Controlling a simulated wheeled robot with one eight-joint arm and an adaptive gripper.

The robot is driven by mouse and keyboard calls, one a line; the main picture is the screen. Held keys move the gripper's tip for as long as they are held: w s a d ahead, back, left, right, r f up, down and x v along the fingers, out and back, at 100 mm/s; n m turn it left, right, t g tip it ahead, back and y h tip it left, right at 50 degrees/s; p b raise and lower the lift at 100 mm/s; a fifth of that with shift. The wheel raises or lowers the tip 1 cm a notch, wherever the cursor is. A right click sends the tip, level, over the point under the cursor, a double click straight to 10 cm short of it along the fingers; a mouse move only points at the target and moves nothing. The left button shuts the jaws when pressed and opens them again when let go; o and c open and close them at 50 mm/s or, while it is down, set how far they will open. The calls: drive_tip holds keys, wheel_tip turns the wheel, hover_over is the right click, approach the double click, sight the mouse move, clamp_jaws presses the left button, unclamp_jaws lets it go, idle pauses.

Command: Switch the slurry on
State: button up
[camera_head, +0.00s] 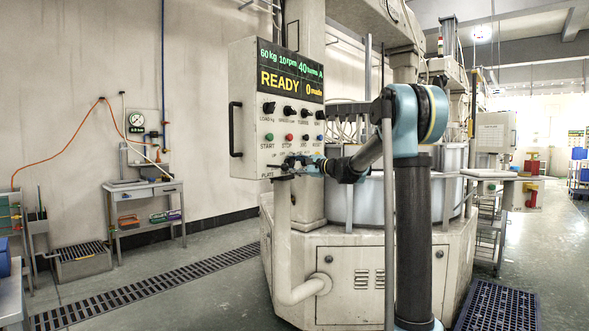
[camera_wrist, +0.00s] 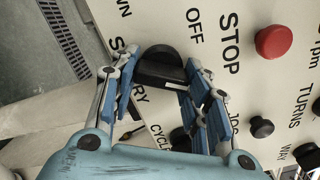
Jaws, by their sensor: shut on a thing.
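The white control panel (camera_head: 248,120) hangs on the machine in the head view, and its display reads READY. The black slurry knob (camera_wrist: 160,66) shows in the wrist view, with the partly covered word SLURRY beside it and OFF printed nearby. My gripper (camera_wrist: 163,82) is shut on this knob, one finger on each side. In the head view my gripper (camera_head: 300,165) is at the panel's lower edge, where it hides the knob. Which setting the knob points to I cannot tell.
A row of black knobs (camera_head: 290,111) is higher on the panel. A side table (camera_head: 145,186) stands at the left wall, with open floor between.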

drive_tip(key=shift+f, duration=0.15)
drive_tip(key=o, duration=1.1)
drive_tip(key=shift+c, duration=0.2)
drive_tip(key=v, duration=1.2)
